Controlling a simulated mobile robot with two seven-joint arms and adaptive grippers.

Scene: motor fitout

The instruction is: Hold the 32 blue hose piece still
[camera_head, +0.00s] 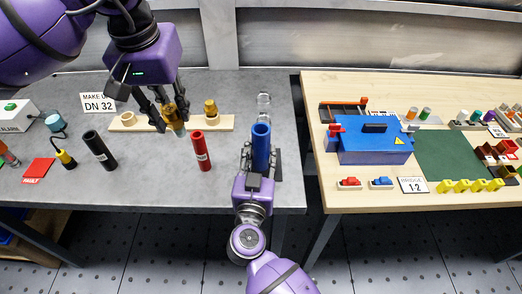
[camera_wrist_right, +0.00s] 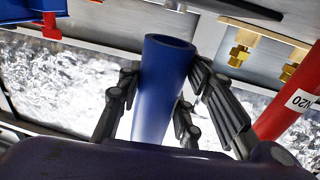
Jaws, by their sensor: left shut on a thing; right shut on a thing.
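The blue hose piece (camera_head: 261,145) stands upright near the front edge of the grey table. My right gripper (camera_head: 261,172) is shut on it from the front. In the right wrist view the blue hose piece (camera_wrist_right: 162,85) shows its open top end, with the fingers of the right gripper (camera_wrist_right: 165,110) on both sides. My left gripper (camera_head: 170,122) is above the grey table at the wooden strip, shut on a brass fitting (camera_head: 181,111). The fingers partly hide that fitting. Any marking on the blue hose is not visible.
A wooden strip (camera_head: 218,124) carries another brass fitting (camera_head: 210,107). A red hose (camera_head: 201,150) and a black hose (camera_head: 100,150) stand on the grey table. A clear object (camera_head: 264,103) is behind the blue hose. A gap separates the wooden table (camera_head: 350,196) at right.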

